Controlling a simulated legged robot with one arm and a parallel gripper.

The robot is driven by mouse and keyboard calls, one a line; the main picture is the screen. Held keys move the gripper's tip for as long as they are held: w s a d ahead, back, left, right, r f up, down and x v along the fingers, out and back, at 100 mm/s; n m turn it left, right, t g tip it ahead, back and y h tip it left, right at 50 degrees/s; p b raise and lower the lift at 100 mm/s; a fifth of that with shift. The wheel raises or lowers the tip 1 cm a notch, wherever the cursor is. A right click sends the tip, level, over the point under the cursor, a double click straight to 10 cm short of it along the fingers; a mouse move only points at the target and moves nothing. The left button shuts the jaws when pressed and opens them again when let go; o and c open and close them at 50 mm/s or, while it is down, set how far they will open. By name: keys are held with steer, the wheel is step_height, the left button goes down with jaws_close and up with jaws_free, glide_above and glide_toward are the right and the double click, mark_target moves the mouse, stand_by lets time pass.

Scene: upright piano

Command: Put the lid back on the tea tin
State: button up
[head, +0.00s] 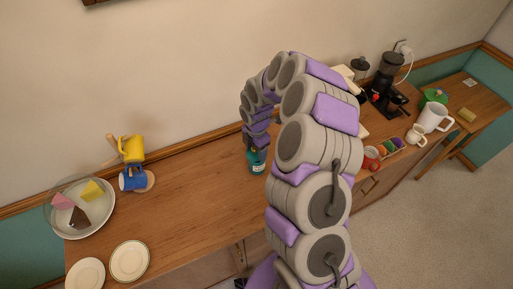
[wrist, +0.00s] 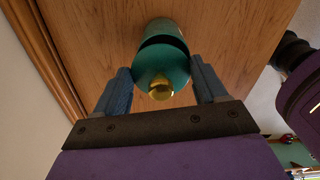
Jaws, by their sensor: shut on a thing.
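The tea tin (wrist: 165,29) is a teal cylinder on the wooden sideboard. In the head view the tin (head: 257,169) stands below my gripper, partly hidden by my arm. The lid (wrist: 157,62) is a teal disc with a gold knob, which faces the wrist camera. My gripper (wrist: 162,84) is shut on the lid, with one blue finger on each side of it. The lid lines up closely with the tin, and a dark band shows between them. I cannot tell whether they touch.
A mug tree with a yellow mug (head: 131,149) and a blue mug (head: 133,180) stands at the left. Near it are a cake plate (head: 93,226) and empty plates (head: 129,262). A coffee machine (head: 388,80) and white mugs (head: 433,117) are at the right. The sideboard's middle is clear.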

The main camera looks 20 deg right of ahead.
steer(key=shift+d+r, duration=0.1)
steer(key=shift+d, duration=1.05)
steer(key=shift+a, duration=0.9)
steer(key=shift+d, duration=0.1)
steer(key=shift+d, duration=0.25)
steer(key=shift+a+p, duration=0.3)
steer(key=shift+a, duration=0.05)
steer(key=shift+d, duration=0.25)
stand_by(0.5)
steer(key=o, duration=1.1)
